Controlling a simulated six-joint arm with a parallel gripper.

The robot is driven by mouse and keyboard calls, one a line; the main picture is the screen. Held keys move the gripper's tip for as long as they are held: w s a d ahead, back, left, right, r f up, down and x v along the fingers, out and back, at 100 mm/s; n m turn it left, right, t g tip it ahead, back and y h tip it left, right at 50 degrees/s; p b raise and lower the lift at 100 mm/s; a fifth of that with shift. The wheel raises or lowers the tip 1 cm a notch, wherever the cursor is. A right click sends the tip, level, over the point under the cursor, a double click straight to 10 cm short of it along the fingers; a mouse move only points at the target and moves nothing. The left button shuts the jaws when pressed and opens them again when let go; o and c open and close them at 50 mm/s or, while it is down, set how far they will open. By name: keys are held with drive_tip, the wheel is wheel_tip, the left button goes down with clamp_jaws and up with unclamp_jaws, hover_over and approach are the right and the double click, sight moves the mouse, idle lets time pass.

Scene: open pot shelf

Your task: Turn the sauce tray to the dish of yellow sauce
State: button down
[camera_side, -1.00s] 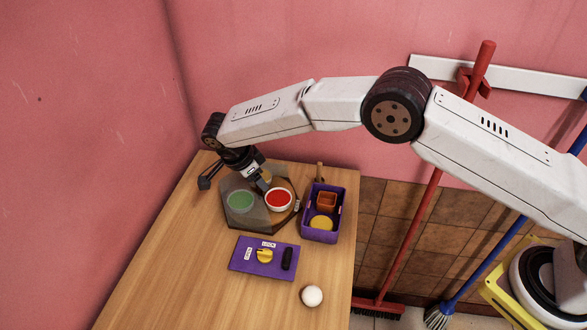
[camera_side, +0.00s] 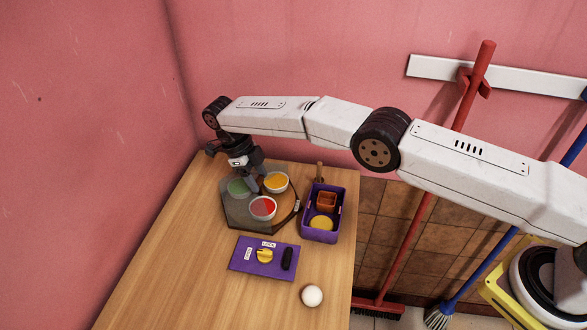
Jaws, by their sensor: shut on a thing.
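The round sauce tray (camera_side: 287,199) sits on the table and carries dishes of sauce. A see-through grey cover (camera_side: 236,214) lies over its left part, and the right part is open. The yellow sauce dish (camera_side: 276,181) is in the open part at upper right. The red sauce dish (camera_side: 263,208) is at the front, crossed by the cover's edge, its left part dulled. The green sauce dish (camera_side: 238,187) is under the cover at left. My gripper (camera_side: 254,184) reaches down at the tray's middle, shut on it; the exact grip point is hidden.
A purple bin (camera_side: 322,236) with an orange box and a yellow disc stands right of the tray. A purple panel (camera_side: 245,266) with a yellow knob lies in front. A white ball (camera_side: 312,296) rests near the front right. The front-left table is clear.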

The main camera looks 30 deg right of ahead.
drive_tip(key=shift+m, duration=0.6)
drive_tip(key=shift+y, duration=0.3)
drive_tip(key=shift+c, duration=0.4)
unclamp_jaws()
drive_tip(key=shift+n, duration=0.3)
